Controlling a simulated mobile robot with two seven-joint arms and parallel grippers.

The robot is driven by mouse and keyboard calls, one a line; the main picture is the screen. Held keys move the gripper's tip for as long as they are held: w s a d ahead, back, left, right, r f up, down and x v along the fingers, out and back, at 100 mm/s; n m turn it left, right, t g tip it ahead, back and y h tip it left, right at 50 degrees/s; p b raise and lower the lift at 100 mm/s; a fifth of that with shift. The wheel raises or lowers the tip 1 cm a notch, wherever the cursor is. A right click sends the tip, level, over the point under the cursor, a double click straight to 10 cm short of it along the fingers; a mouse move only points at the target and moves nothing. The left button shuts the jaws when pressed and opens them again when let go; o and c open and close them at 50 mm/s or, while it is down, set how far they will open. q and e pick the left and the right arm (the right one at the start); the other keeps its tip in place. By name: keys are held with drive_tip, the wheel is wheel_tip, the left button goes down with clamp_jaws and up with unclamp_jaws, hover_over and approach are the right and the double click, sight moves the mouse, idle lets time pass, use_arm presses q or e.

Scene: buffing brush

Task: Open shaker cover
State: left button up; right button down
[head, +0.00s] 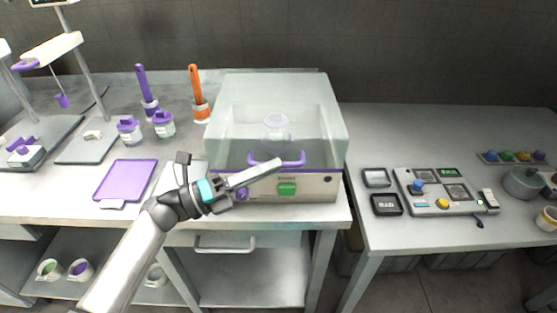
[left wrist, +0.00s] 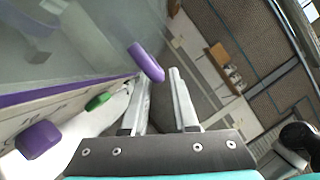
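The shaker (head: 322,188) is a pale box with a green button (head: 287,189) and a purple knob on its front. Its clear cover (head: 240,110) is down over it, with a purple handle (head: 293,161) at the lower front edge. A clear round vessel (head: 277,128) shows inside. My right gripper is not seen.
A purple tray (head: 126,180) lies left of the shaker. Purple-lidded jars (head: 164,125) and upright purple and orange brushes (head: 195,85) stand behind it. A control panel (head: 444,192) sits on the right table, past a gap between the tables.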

use_arm(q)
drive_tip(key=shift+x, duration=1.3)
drive_tip(key=shift+c, duration=0.4)
clamp_jaws()
